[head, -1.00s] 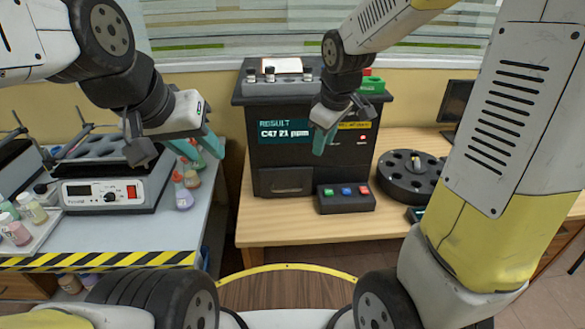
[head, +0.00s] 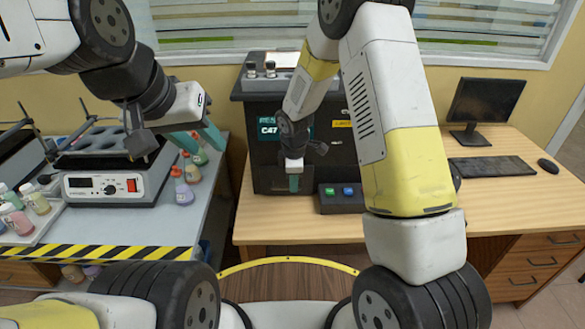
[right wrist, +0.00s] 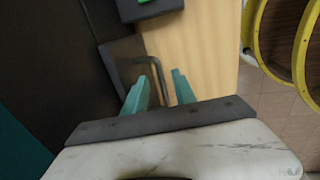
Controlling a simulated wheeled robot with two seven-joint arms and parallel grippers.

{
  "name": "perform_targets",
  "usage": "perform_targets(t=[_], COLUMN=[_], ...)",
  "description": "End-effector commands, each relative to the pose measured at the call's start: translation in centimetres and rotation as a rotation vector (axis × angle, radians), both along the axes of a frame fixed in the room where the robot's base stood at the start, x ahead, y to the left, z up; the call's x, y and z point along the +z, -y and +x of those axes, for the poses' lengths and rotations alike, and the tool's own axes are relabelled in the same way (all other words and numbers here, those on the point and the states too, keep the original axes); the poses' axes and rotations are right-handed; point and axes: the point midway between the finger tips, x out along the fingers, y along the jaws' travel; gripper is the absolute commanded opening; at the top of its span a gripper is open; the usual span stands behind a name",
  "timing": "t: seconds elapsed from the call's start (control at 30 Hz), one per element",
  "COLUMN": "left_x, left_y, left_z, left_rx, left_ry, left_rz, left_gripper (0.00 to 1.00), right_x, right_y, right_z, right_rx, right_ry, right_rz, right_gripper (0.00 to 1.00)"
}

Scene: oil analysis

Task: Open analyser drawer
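The black analyser (head: 262,160) stands on the wooden table, its front partly hidden by my right arm. Its drawer (head: 270,181) is low on the front; in the head view my right gripper (head: 294,183) covers part of it. In the right wrist view the drawer front (right wrist: 117,62) shows with its dark bar handle (right wrist: 152,68). My right gripper's teal fingers (right wrist: 160,82) are apart, with the handle's end close to and seemingly between them; contact cannot be told. My left gripper (head: 203,139) is open and empty above the left bench.
A button box (head: 341,198) stands just right of the drawer, close to my right gripper. A heater-like device (head: 105,185) and bottles (head: 184,190) are on the left bench. A monitor (head: 485,104) and keyboard (head: 492,166) are on the right.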

Motion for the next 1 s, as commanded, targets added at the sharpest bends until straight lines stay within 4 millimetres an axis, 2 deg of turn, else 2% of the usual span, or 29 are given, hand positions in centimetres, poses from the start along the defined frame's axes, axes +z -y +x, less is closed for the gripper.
perform_targets(t=[0.03, 0.2, 0.47, 0.63, 1.0], left_x=[0.0, 0.0, 0.0, 0.0, 0.0], left_y=[0.0, 0.0, 0.0, 0.0, 0.0], left_z=[0.0, 0.0, 0.0, 0.0, 0.0], left_rx=[0.000, 0.000, 0.000, 0.000, 0.000], left_ry=[0.000, 0.000, 0.000, 0.000, 0.000], left_rz=[0.000, 0.000, 0.000, 0.000, 0.000], left_gripper=[0.36, 0.36, 0.36, 0.36, 0.36], right_x=[-0.7, -1.7, -1.8, -1.8, -1.8], right_y=[0.0, 0.0, 0.0, 0.0, 0.0], right_z=[0.1, 0.3, 0.4, 0.3, 0.4], right_rx=[0.000, -0.001, -0.001, -0.002, -0.002], right_ry=[-0.002, 0.000, 0.000, 0.000, 0.001], right_rz=[-0.001, 0.000, 0.000, 0.000, 0.000], right_gripper=[0.33, 0.33, 0.33, 0.00, 0.00])
